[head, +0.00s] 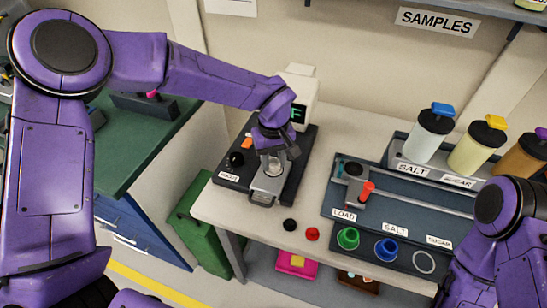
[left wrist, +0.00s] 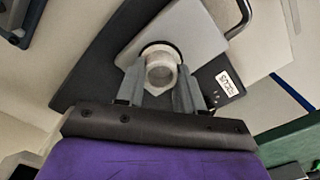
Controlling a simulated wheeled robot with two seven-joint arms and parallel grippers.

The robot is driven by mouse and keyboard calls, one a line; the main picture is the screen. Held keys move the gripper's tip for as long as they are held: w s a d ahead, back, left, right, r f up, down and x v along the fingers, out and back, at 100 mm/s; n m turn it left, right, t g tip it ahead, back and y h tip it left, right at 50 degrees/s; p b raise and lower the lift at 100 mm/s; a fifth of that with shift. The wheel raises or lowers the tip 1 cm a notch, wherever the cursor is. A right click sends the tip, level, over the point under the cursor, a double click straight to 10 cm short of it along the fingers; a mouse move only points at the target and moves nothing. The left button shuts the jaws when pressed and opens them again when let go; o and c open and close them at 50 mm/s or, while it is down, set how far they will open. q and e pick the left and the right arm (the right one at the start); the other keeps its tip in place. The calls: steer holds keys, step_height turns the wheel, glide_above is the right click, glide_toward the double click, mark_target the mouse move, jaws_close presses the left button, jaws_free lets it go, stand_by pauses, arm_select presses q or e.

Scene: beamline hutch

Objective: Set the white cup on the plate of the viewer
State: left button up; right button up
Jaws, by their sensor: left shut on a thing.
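The white cup (left wrist: 161,67) is between the two fingers of my left gripper (left wrist: 160,92) in the left wrist view. In the head view my left gripper (head: 273,160) points down over the viewer (head: 266,187), shut on the cup. The cup is right over the viewer's grey plate (left wrist: 187,30); I cannot tell whether it touches the plate. A dark ring shows around the cup's far side. In the head view the fingers mostly hide the cup. My right arm shows at the lower right, but its gripper is out of view.
A dark tray (head: 345,215) labelled LOAD and SALT lies to the right, with green (head: 348,238) and blue (head: 386,249) rings. Bottles stand in a rack (head: 430,172) behind it. A black cap (head: 290,225) and a red cap (head: 312,234) lie on the table's front.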

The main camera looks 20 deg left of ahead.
arm_select(q)
steer(key=o, duration=1.1)
steer(key=shift+o, duration=0.2)
